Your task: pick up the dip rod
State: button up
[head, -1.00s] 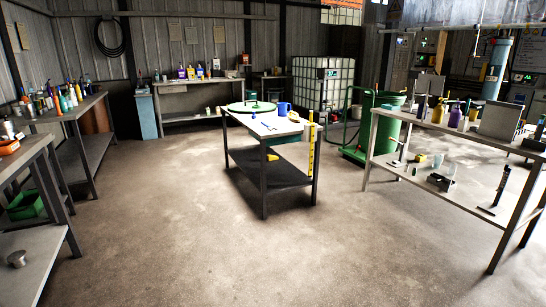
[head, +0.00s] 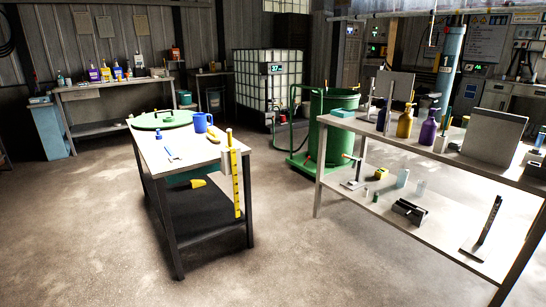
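A tall yellow strip with dark marks (head: 237,184), which looks like the dip rod, stands upright at the near right end of the small central table (head: 195,153) in the head view. A white block (head: 226,160) is beside its upper part, and a short yellow tip (head: 229,137) shows above it. I cannot tell how the strip is held there. Its lower end hangs beside the table legs, above the floor. My gripper is not in view.
The table carries a green disc-shaped lid (head: 162,119) and a blue mug (head: 203,122). A long bench (head: 440,156) with bottles stands at right, with a green drum (head: 333,105) behind it. Concrete floor (head: 275,245) is clear between table and bench.

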aim_at(233, 152)
jog(key=i+u, duration=0.15)
jog(key=i, duration=0.35)
jog(key=i+l+u, duration=0.15)
jog(key=i, duration=0.35)
jog(key=i+l+u, duration=0.2)
jog(key=i, duration=0.3)
jog(key=i+l+u, duration=0.15)
jog(key=i, duration=0.35)
jog(key=l, duration=0.1)
